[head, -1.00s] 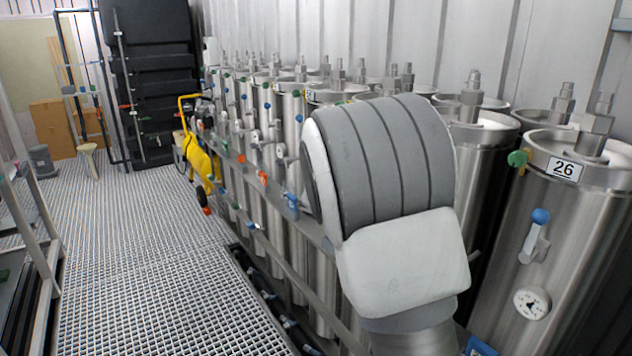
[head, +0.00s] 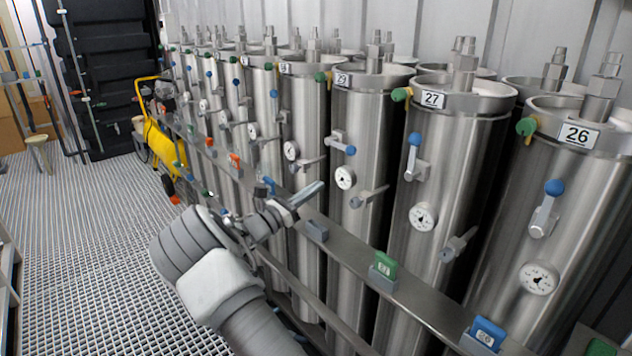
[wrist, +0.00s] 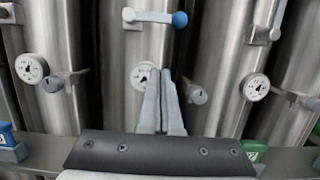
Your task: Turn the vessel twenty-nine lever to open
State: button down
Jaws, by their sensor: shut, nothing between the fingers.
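The vessel whose label looks like 29 (head: 342,79) is a tall steel cylinder in the row, left of vessel 27. Its lever (head: 340,142) has a grey handle lying nearly sideways, with a blue knob at its right end. In the wrist view the lever (wrist: 150,17) lies across the top of the middle vessel, with its blue knob (wrist: 180,19) to the right. My gripper (head: 318,188) is shut and empty, in front of the row. In the wrist view its fingertips (wrist: 165,72) point up, below the lever and apart from it, partly covering the round gauge (wrist: 143,73).
Vessel 27 (head: 433,99) and vessel 26 (head: 580,135) stand to the right, their blue-knobbed levers pointing up. Grey stub fittings (head: 370,196) jut from the vessels. A rail (head: 430,298) with coloured tags runs before the row.

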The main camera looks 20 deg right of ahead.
aim_at(340, 146)
jog(key=w+d+r, duration=0.2)
jog(key=d+r, duration=0.4)
jog(key=d, duration=0.1)
jog(key=shift+w+d, duration=0.2)
jog(key=shift+w, duration=0.1)
jog(key=shift+r, duration=0.1)
jog(key=shift+s+r+n+p, duration=0.1)
jog(key=shift+r+n+p, duration=0.05)
jog(key=shift+n+p, duration=0.35)
